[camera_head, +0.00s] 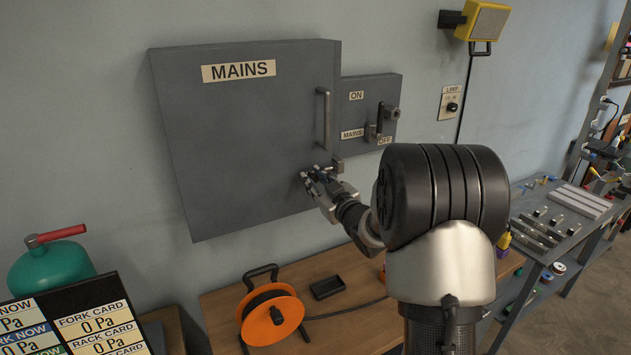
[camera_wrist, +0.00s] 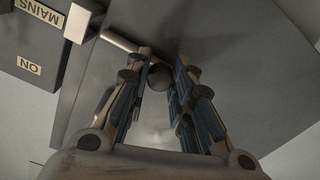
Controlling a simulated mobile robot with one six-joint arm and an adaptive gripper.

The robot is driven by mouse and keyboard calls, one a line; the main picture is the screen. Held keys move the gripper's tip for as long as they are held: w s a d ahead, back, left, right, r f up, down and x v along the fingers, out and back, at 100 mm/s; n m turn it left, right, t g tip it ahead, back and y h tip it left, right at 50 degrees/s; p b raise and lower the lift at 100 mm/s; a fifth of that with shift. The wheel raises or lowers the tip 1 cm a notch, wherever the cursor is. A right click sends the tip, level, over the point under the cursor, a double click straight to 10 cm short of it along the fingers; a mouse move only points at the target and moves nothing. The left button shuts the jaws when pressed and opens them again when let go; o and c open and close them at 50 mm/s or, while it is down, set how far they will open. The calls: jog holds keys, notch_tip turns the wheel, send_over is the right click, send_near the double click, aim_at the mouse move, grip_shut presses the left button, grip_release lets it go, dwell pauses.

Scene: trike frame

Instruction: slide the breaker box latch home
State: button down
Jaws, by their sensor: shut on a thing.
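The grey breaker box (camera_head: 245,135) marked MAINS is on the wall with its door closed. Its latch is at the lower right of the door, mostly hidden by my gripper (camera_head: 315,177) in the head view. In the wrist view my gripper (camera_wrist: 162,60) is shut on the round latch knob (camera_wrist: 160,77), with one finger on each side. The latch bolt (camera_wrist: 119,41) runs from behind the left finger towards a pale keeper block (camera_wrist: 78,22). The bolt's end is close to the block; I cannot tell whether it touches. The keeper (camera_head: 338,166) also shows in the head view.
A door handle (camera_head: 323,118) stands above my gripper. To the right is a smaller switch box (camera_head: 355,93) with a protruding lever (camera_head: 379,121). Below, a bench (camera_head: 225,299) carries an orange cable reel (camera_head: 273,317) and a black tray (camera_head: 327,287).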

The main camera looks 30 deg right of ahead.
jog(key=d, duration=0.3)
jog(key=shift+d+r, duration=0.1)
jog(key=shift+d, duration=0.15)
jog(key=c, duration=1.4)
grip_release()
jog(key=shift+d, duration=0.15)
jog(key=s, duration=1.2)
jog(key=shift+d, duration=0.15)
